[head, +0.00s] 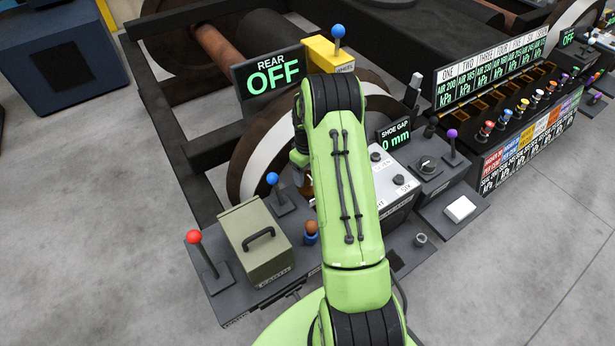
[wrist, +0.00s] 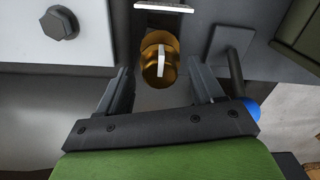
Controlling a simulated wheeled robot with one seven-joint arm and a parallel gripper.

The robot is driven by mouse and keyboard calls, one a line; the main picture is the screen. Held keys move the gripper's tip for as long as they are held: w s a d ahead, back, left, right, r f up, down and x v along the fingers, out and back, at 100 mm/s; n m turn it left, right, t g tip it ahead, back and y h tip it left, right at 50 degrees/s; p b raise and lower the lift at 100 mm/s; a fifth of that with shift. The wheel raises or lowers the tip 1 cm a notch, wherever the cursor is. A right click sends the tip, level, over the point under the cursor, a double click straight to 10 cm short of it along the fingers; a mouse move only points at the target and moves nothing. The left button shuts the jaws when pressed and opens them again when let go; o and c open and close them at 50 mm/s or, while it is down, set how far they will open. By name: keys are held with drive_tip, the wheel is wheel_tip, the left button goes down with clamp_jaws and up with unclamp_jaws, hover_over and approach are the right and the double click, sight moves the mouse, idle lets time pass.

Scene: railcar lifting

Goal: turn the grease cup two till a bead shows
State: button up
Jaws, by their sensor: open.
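A round brass cup (wrist: 158,68), which looks like a grease cup, stands between my gripper's fingers in the wrist view. A pale upright tab shows at its middle. I cannot read a number on it, and I see no clear bead. My gripper (wrist: 162,88) is open, with one dark finger on each side of the cup and a gap to both. In the head view my own green arm hides the cup and the gripper's fingertips.
A blue-knobbed lever (wrist: 246,108) stands close beside the right finger. It also shows in the head view (head: 272,180), near an olive box (head: 249,262) and a red-knobbed lever (head: 195,238). A white bolted panel (wrist: 95,38) is on the left. The REAR sign (head: 270,75) reads OFF.

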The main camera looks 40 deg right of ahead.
drive_tip(key=shift+f, duration=0.75)
drive_tip(key=shift+c, duration=0.5)
drive_tip(key=c, duration=1)
drive_tip(key=shift+o, duration=0.2)
drive_tip(key=shift+m, duration=0.3)
